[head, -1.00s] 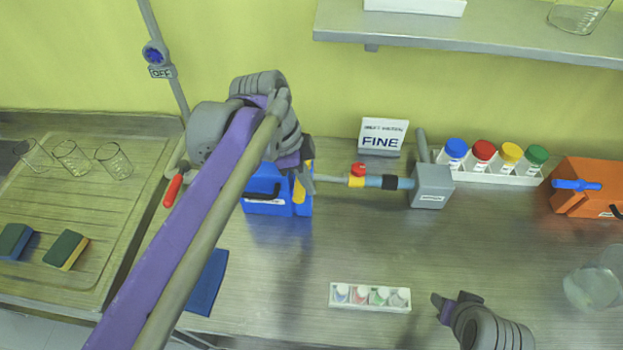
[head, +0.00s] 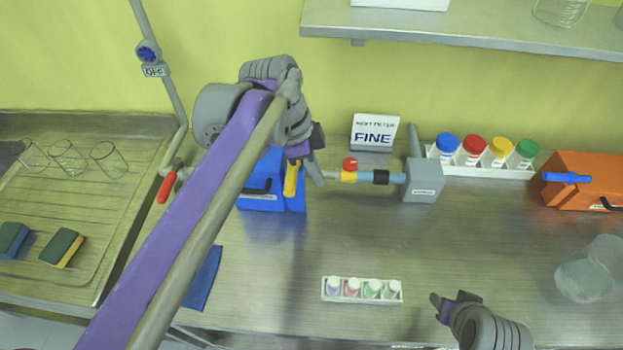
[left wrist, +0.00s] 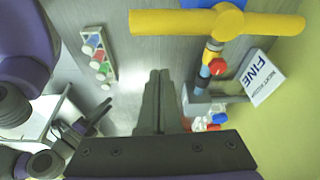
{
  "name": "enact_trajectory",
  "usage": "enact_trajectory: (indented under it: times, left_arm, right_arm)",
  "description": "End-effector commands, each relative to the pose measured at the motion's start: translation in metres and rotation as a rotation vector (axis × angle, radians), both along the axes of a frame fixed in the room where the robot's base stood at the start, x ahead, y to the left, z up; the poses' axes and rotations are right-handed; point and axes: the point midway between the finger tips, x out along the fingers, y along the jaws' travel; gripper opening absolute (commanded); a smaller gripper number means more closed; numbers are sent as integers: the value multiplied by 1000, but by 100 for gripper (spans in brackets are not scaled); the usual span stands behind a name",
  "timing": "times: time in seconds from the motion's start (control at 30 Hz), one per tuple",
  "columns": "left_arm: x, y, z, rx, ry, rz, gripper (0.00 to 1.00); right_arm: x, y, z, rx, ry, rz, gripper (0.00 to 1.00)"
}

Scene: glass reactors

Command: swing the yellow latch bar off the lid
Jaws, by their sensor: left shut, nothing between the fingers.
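The yellow latch bar (head: 291,180) stands at the front right of the blue box (head: 262,190), partly behind my left gripper. In the left wrist view the bar (left wrist: 175,22) runs across the top, with a round yellow hub. My left gripper (head: 319,182) is shut and empty, just right of the bar in the head view. Its closed fingers (left wrist: 159,75) show below the bar in the left wrist view, apart from it in the picture. My wrist hides part of the box and its lid. My right gripper (head: 453,301) is open and empty at the front right.
A grey valve block (head: 423,181) with a blue-and-yellow pipe and red knob stands right of the box. Behind are a FINE sign (head: 373,134) and a rack of colored-cap bottles (head: 480,169). A small vial rack (head: 361,299) sits in front. The middle counter is clear.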

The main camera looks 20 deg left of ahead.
Motion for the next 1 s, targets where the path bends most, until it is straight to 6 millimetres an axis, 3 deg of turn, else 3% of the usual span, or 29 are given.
enact_trajectory:
  times: [0.03, 0.2, 0.4, 1.0]
  left_arm:
    - [0, 5, 14, 1, -2, 4, 0]
    - [-3, 14, 46, 0, -2, 3, 0]
    - [-5, 20, 66, -1, -1, 1, 0]
    - [-6, 21, 69, -1, -1, -1, 0]
  right_arm:
    - [1, 0, 2, 0, -2, 0, 50]
    - [2, 0, 4, 0, -4, 0, 50]
    - [3, 0, 5, 0, -5, 0, 50]
    - [3, 0, 5, 0, -5, 0, 50]
